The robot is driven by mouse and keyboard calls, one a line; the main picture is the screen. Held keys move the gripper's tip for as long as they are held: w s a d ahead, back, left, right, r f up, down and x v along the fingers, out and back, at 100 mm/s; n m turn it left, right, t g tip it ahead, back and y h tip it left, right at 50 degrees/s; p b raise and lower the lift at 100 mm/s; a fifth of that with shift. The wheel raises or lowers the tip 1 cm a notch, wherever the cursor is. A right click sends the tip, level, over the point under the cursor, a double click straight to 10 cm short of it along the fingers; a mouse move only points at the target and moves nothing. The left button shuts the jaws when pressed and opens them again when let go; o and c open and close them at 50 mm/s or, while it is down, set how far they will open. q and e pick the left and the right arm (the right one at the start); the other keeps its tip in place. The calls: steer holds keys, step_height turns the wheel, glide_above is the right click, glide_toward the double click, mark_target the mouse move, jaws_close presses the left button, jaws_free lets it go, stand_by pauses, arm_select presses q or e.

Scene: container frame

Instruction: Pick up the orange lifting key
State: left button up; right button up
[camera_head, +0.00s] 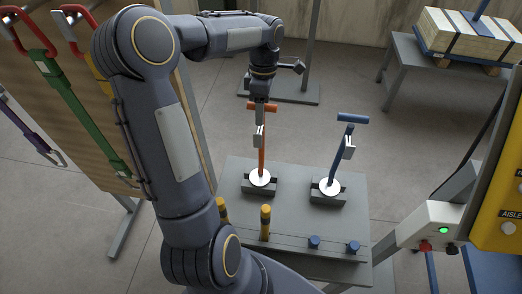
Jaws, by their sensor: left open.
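The orange lifting key (262,155) stands upright in a dark holder on the grey table, with a white disc at its foot and a metal tag on its shaft. Its orange T-handle is at the top. My left gripper (260,99) points down at the handle from above. It is open, with its fingertips at or very close to the handle; I cannot tell whether they touch it. The gripper partly hides the middle of the handle. My right gripper is not in view.
A blue key (336,160) stands slightly tilted in a holder to the right. Yellow-black pegs (265,222) and blue knobs (314,242) line the front of the grey table (300,215). A board with hanging straps (80,130) is at left, a control box (432,225) at right.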

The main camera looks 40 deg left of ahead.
arm_select(q)
steer(key=shift+s+f, duration=0.15)
steer(key=shift+f, duration=0.55)
jaws_close()
steer(key=shift+r, duration=0.15)
stand_by(0.8)
